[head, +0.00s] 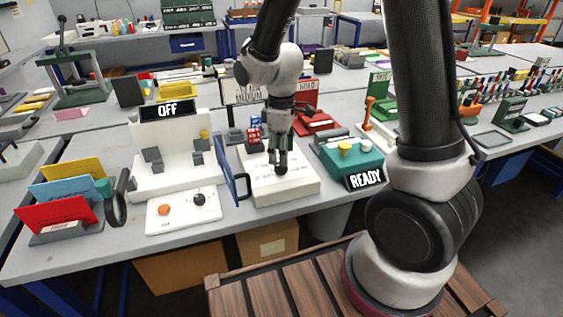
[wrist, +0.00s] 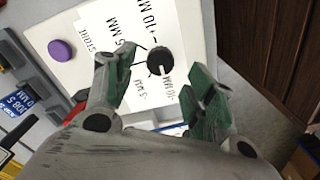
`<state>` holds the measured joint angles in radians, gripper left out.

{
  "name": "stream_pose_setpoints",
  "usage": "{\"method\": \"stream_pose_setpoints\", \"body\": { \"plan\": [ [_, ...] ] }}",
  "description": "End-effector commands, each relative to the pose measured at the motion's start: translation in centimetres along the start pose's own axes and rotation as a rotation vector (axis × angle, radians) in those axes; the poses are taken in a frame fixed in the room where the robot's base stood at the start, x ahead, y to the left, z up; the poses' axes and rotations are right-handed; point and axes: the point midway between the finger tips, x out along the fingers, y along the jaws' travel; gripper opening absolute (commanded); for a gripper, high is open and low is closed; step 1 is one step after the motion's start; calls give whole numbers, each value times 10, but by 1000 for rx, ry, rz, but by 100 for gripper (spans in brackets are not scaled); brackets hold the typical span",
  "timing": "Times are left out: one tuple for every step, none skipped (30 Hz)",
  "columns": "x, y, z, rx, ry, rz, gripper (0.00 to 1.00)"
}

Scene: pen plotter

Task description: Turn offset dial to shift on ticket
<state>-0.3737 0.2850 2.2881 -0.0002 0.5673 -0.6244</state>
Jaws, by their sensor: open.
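The offset dial (wrist: 160,61) is a round black knob on a white panel (wrist: 92,38), with labels "+10 MM", "+5 MM", "-5 MM" and "-10 MM" around it. A small pale mark on the knob is on the side facing the "-10 MM" label. My gripper (wrist: 168,82) is open, with its green fingertips on either side of the dial; I cannot tell if they touch it. In the head view my gripper (head: 281,162) points down over the white box (head: 262,187). A blue ticket (wrist: 19,101) reads "JOB 5" and a partly legible "MM" figure.
A purple button (wrist: 61,50) sits beside the "STORE" label. A blue frame (head: 233,170) stands left of the box. A teal machine (head: 352,166) with a "READY" display (head: 365,178) stands right. A white station with an "OFF" display (head: 168,110) stands left.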

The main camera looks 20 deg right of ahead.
Motion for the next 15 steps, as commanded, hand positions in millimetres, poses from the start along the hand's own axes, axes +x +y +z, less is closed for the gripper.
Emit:
{"method": "stream_pose_setpoints", "body": {
  "plan": [
    [-13, 0, 0, 0, 5, 3, 55],
    [-20, 0, 0, 0, 4, 3, 55],
    [-29, 1, -1, 0, 4, 3, 55],
    [-35, 1, -1, 0, 4, 3, 55],
    [-40, 0, 0, 0, 3, 2, 55],
    [-47, 0, 0, 0, 3, 2, 55],
    [-51, 0, 0, 0, 2, 1, 55],
    [-56, 0, 0, 0, 2, 2, 55],
    [-60, 0, 0, 0, 2, 1, 55],
    [-63, 0, 0, 0, 1, 1, 55],
    [-65, 0, 0, 0, 1, 1, 55],
    [-67, 0, 0, 0, 0, 0, 55],
    [-68, 0, 0, 0, -1, -1, 55],
    [-69, 0, 1, 0, -1, -1, 55],
    [-70, 0, 1, 0, -1, -1, 55]
  ]
}}
